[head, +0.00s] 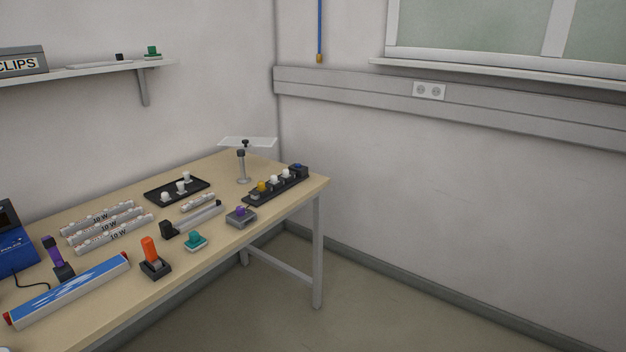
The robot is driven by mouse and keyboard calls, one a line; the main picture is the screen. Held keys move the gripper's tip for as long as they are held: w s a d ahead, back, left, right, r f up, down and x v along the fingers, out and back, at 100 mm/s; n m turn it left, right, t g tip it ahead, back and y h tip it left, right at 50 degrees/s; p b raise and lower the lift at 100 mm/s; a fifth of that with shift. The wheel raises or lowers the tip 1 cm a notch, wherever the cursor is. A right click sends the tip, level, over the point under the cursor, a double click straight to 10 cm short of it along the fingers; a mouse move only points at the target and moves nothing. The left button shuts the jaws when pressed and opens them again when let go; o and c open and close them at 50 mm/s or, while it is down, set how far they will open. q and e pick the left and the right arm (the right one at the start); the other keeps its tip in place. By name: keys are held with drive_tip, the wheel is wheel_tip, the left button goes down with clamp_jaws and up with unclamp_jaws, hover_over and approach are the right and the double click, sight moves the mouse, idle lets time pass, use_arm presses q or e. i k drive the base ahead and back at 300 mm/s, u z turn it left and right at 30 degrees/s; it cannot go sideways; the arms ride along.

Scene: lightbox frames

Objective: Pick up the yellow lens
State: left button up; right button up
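A small yellow piece (262,187), which looks like the yellow lens, stands in a long black rack (283,190) near the table's far right corner. Two white pieces, one nearer (274,180) and one farther (285,174), stand behind it in the same rack. A dark piece with a blue top (298,170) is at the rack's far end. The yellow piece is too small to tell its exact shape. Neither of my grippers is in view.
The wooden table (138,284) also holds a black tray (152,197) with white pieces, a clear-topped stand (242,168), a grey block with a purple top (240,216), a teal piece (195,240), an orange-handled item (150,252) and labelled tubes (104,218). Floor right of the table is clear.

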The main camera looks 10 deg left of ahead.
sight(261, 185)
drive_tip(key=z, duration=0.65)
drive_tip(key=i, duration=1.05)
drive_tip(key=z, duration=0.55)
drive_tip(key=i, duration=1.25)
drive_tip(key=u, duration=0.55)
drive_tip(key=i, duration=0.85)
drive_tip(key=u, duration=0.75)
